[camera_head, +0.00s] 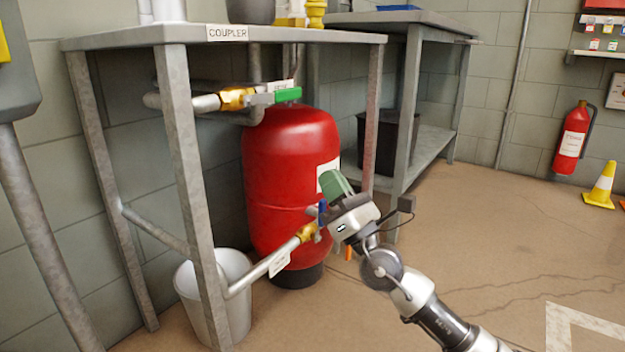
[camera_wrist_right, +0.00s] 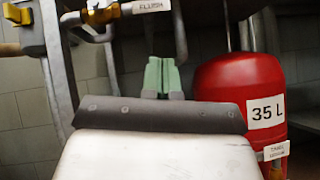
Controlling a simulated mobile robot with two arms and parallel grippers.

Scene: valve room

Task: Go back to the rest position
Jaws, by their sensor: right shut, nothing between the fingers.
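My right gripper (camera_head: 336,184) reaches in from the lower right of the head view, its green fingers in front of the red tank (camera_head: 290,150). In the right wrist view the two green fingers (camera_wrist_right: 160,75) are together with nothing between them. The tank also shows there, right of the fingers, with a "35 L" label (camera_wrist_right: 266,110). A valve with a blue handle (camera_head: 323,212) on the lower pipe is just left of the gripper; I cannot tell whether they touch. A valve with a green handle (camera_head: 287,95) is on the upper pipe. My left gripper is not in view.
The grey bench marked "COUPLER" (camera_head: 130,38) stands over the pipes, with a white bucket (camera_head: 238,262) beneath. A second bench (camera_head: 440,145) holds a black bin (camera_head: 375,145) behind. A fire extinguisher (camera_head: 572,140) and yellow cone (camera_head: 601,186) are far right. The right floor is largely clear.

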